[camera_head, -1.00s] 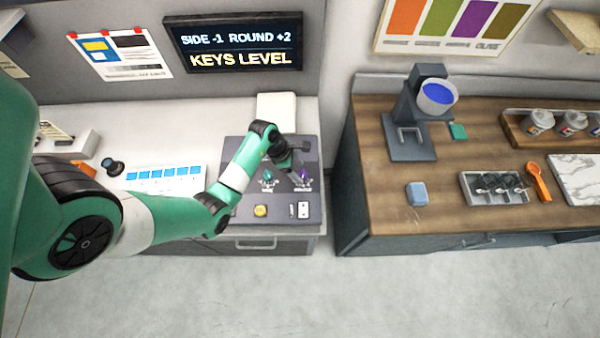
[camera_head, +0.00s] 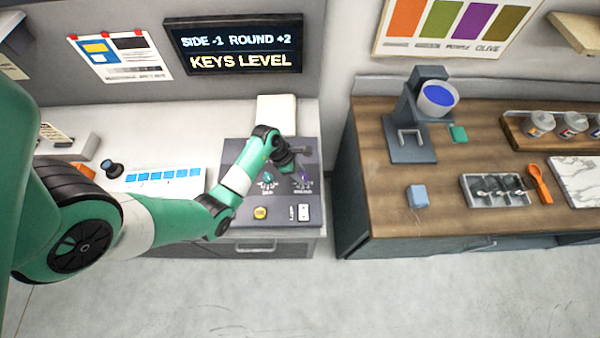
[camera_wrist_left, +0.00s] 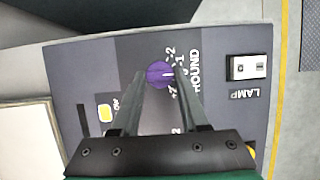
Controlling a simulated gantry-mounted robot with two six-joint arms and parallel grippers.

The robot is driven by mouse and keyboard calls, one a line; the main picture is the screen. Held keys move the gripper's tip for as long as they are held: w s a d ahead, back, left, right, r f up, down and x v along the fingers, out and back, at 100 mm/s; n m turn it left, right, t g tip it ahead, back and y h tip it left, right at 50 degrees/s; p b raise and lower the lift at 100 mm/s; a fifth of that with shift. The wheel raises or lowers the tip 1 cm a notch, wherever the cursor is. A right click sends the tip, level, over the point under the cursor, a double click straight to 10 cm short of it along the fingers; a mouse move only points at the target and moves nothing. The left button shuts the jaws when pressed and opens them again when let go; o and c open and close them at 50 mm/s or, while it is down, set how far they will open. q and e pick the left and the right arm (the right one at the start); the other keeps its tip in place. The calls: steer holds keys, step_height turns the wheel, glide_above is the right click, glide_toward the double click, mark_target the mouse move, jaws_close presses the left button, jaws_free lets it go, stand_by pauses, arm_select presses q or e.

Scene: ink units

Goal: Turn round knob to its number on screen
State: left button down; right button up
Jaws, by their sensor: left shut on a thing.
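The screen (camera_head: 233,45) on the back wall reads "SIDE -1 ROUND +2" and "KEYS LEVEL". The purple round knob (camera_wrist_left: 160,74) sits on the dark panel (camera_wrist_left: 215,45), beside the word "ROUND" and a ring of small numbers. Its pale pointer line points to the right in the left wrist view; some numbers are hidden by the fingers. My left gripper (camera_wrist_left: 161,78) is shut on the knob, with one finger on each side. In the head view the knob (camera_head: 303,178) shows just below my left gripper (camera_head: 297,172). My right gripper is not in view.
A green knob (camera_head: 267,178) is left of the purple one on the panel. A yellow button (camera_head: 261,213) and a white lamp switch (camera_head: 304,212) lie nearer the panel's front. A row of blue-topped keys (camera_head: 165,175) is to the left. A wooden counter (camera_head: 385,190) stands right.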

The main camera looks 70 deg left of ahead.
arm_select(q)
steer(key=shift+m, duration=0.4)
steer(key=shift+a+r+m+h+p, duration=0.15)
steer(key=shift+m+h+p, duration=0.3)
steer(key=shift+m, duration=0.45)
steer(key=m, duration=0.1)
steer(key=m+h, duration=0.1)
steer(key=shift+w+a+m+g, duration=0.1)
steer(key=shift+w+m+g, duration=0.1)
steer(key=shift+m+g, duration=0.15)
steer(key=m, duration=0.1)
steer(key=m+g+b, duration=0.1)
steer(key=m, duration=0.1)
steer(key=shift+w+f+m+h, duration=0.1)
steer(key=shift+f+m+h, duration=0.15)
steer(key=shift+h, duration=0.1)
steer(key=shift+w+a+r+m+g+h+b, duration=0.1)
steer(key=shift+m+g+h+b, duration=0.2)
steer(key=shift+m+g+b, duration=0.95)
steer(key=shift+m+t+p, duration=0.3)
steer(key=shift+m+t, duration=0.1)
steer(key=shift+m, duration=0.05)
steer(key=shift+c, duration=2.1)
jaws_free()
